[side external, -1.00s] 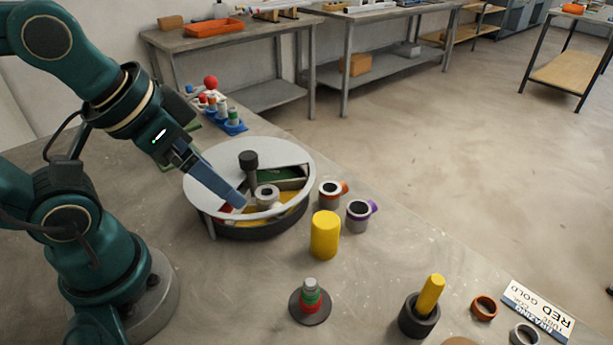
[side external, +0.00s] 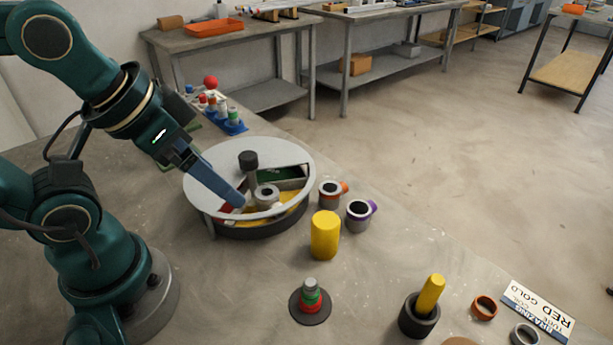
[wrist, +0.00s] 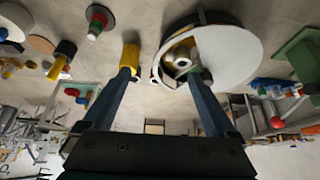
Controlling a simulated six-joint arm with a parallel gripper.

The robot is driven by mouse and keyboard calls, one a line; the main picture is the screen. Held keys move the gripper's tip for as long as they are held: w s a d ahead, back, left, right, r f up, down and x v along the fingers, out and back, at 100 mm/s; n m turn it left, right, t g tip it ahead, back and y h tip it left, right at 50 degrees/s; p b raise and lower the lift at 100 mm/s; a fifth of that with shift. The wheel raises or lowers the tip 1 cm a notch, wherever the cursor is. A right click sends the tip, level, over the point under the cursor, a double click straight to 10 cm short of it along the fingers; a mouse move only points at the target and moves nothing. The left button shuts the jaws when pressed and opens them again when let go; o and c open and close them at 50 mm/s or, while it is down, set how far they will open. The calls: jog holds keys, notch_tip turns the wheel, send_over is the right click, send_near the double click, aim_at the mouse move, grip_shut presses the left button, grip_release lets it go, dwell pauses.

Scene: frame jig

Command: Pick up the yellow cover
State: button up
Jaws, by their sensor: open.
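The yellow cover (side external: 325,236), a plain upright cylinder, stands on the table right of the round grey-topped drum (side external: 222,178). In the wrist view the yellow cover (wrist: 131,57) shows just beyond the left fingertip; I cannot tell from that view whether they touch. My gripper (side external: 237,202) is over the drum's open section, left of the cover and apart from it in the side view. In the wrist view its two fingers (wrist: 162,74) are spread with nothing held between them. The drum's open section holds red and yellow parts and a grey ring (side external: 267,196), partly hidden.
Two grey cups, one with an orange tab (side external: 331,194) and one with a purple tab (side external: 358,216), stand close behind the cover. A ringed peg (side external: 311,297) and a dark holder with a yellow rod (side external: 431,295) stand in front.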

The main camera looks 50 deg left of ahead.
jog(key=n+g, duration=0.4)
jog(key=n, duration=0.1)
send_over(326, 220)
jog(key=a, duration=0.2)
notch_tip(326, 220, down, 2)
jog(key=shift+s+d, duration=0.1)
jog(key=shift+g, duration=0.8)
jog(key=f, duration=0.1)
jog(key=d+f, duration=0.1)
jog(key=f, duration=0.3)
jog(key=shift+d, duration=0.35)
jog(key=shift+m, duration=0.3)
jog(key=shift+f, duration=2.5)
